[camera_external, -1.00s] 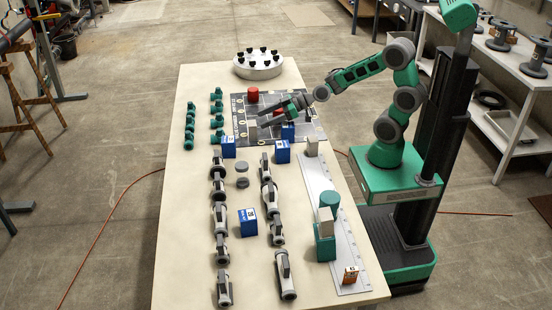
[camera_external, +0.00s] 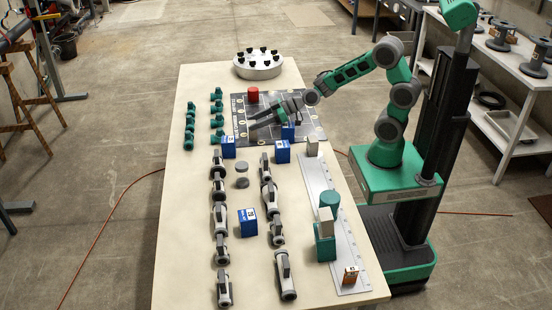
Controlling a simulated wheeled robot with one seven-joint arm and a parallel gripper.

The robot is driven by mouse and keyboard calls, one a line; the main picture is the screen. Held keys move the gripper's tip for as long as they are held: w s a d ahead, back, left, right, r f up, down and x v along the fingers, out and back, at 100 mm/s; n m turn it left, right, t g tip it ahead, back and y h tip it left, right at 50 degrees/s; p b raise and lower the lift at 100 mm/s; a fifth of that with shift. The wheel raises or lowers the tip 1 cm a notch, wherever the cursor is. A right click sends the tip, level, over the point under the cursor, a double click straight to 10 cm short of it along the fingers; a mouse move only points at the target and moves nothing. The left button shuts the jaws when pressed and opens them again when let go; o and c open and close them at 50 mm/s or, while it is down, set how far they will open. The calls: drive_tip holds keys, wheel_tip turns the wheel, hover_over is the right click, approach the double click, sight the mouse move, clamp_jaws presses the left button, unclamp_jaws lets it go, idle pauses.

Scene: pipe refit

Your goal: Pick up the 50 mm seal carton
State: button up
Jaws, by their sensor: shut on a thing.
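My gripper (camera_external: 258,121) is low over the dark mat, pointing left, just behind and left of the carton on the mat's edge. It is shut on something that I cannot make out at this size.
The dark mat (camera_external: 310,130) has pale marks and a red cylinder (camera_external: 252,95). Rows of grey-white valves (camera_external: 220,217) and green fittings (camera_external: 189,130) fill the bench. A round black-knobbed flange (camera_external: 258,66) stands at the far end.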

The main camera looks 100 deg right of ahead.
drive_tip(key=c, duration=0.5)
drive_tip(key=shift+c, duration=0.2)
